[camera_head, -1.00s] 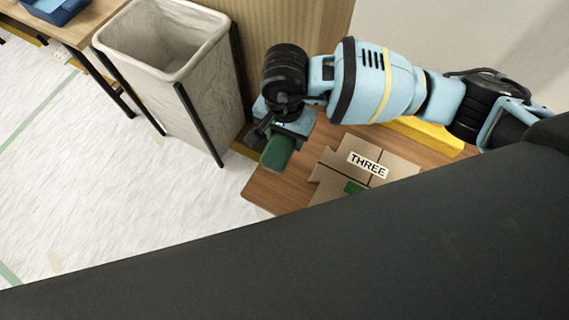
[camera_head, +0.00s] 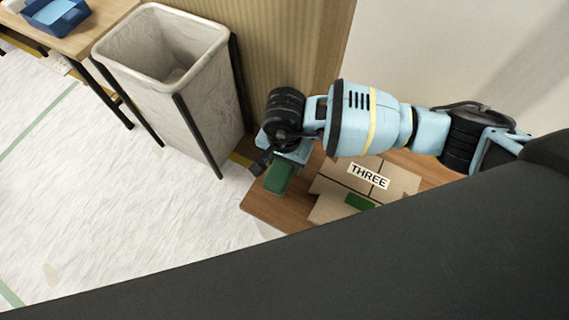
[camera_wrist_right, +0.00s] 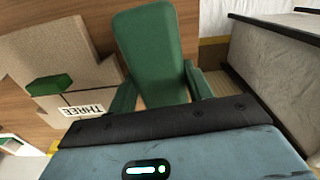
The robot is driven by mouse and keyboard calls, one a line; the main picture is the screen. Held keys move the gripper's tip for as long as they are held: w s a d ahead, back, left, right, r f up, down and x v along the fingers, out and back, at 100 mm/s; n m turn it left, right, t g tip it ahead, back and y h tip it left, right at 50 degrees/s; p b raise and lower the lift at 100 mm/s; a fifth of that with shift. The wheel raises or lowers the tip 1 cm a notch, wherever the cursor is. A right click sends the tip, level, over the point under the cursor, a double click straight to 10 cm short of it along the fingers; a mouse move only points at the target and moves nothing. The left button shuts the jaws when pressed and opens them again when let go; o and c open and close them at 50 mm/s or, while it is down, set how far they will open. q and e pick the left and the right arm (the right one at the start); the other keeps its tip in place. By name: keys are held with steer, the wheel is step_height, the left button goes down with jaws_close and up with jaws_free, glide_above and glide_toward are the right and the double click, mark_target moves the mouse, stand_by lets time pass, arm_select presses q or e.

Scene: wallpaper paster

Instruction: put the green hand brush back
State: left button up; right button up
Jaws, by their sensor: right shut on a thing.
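The green hand brush (camera_head: 279,179) is in my right gripper (camera_head: 288,157), near the left end of the wooden tabletop (camera_head: 262,211). In the right wrist view the brush (camera_wrist_right: 148,48) points away from the gripper (camera_wrist_right: 160,92), between its two fingers, which are shut on it. I cannot tell whether the brush touches the wood. My left gripper is not in view.
A grey bin (camera_head: 215,105) stands to the left. A blue tray (camera_head: 57,14) sits on another table.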

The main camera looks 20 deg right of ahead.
mark_target(285, 168)
step_height(285, 168, down, 2)
steer(key=shift+f, duration=0.2)
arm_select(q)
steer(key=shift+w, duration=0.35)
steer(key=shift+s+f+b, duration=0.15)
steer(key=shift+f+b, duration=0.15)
arm_select(e)
steer(key=shift+f, duration=0.35)
steer(key=shift+f, duration=0.1)
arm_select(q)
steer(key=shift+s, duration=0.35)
arm_select(e)
steer(key=o, duration=1)
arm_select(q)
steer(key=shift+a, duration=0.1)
